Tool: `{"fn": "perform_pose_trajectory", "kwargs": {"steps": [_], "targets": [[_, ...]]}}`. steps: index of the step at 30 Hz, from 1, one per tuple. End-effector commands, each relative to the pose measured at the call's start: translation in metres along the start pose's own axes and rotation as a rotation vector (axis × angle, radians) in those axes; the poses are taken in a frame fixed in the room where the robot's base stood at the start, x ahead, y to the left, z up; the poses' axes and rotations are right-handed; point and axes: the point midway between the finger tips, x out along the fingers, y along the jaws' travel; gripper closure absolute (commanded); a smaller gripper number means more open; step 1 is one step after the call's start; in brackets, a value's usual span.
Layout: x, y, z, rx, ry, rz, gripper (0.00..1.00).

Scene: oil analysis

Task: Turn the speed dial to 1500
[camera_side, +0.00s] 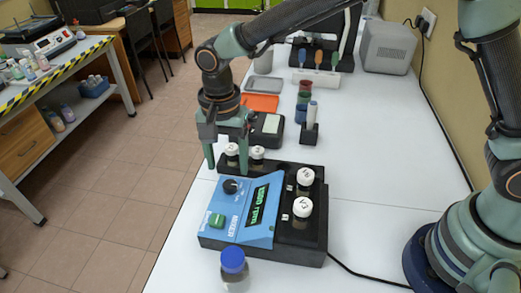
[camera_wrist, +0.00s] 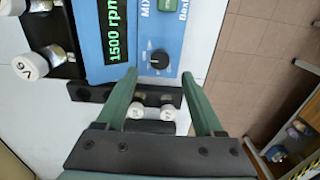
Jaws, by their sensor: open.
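The speed dial (camera_side: 231,186) is a small black knob on the blue mixer panel (camera_side: 215,200). In the wrist view the dial (camera_wrist: 160,60) sits just beyond my fingertips, with scale marks around it. The mixer's green display (camera_wrist: 116,35) reads 1500 rpm; it also shows in the side view (camera_side: 260,210). My gripper (camera_side: 228,170) points down near the panel's far edge. In the wrist view my gripper (camera_wrist: 160,75) is open, its two green fingers spread to either side of the dial's line. Nothing is between the fingertips. I cannot tell their exact height.
White-capped vials (camera_side: 304,207) stand in the mixer's black side block, and smaller ones (camera_wrist: 137,110) stand in a rack between my fingers in the wrist view. A blue-capped bottle (camera_side: 233,268) stands in front. The white bench (camera_side: 375,180) is clear at right.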

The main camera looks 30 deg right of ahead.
Motion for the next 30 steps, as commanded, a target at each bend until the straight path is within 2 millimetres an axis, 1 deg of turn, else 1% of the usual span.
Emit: {"fn": "perform_pose_trajectory", "kwargs": {"steps": [1,3,6,9,12,15,25,28,30], "targets": [[-0.012,-0.001,0.000,0.000,0.001,-0.005,0.31],[-0.026,-0.001,0.000,0.000,0.001,-0.006,0.31],[-0.042,-0.001,0.000,0.000,0.001,-0.003,0.31],[-0.055,-0.001,0.000,0.000,0.000,-0.003,0.31],[-0.062,0.000,0.000,0.000,0.000,-0.001,0.31],[-0.065,0.000,0.000,0.000,0.000,-0.001,0.31],[-0.067,0.001,-0.002,-0.003,0.001,-0.003,0.31],[-0.075,0.008,-0.010,-0.025,0.005,-0.020,0.31],[-0.086,0.019,-0.021,-0.059,0.013,-0.044,0.31]]}}
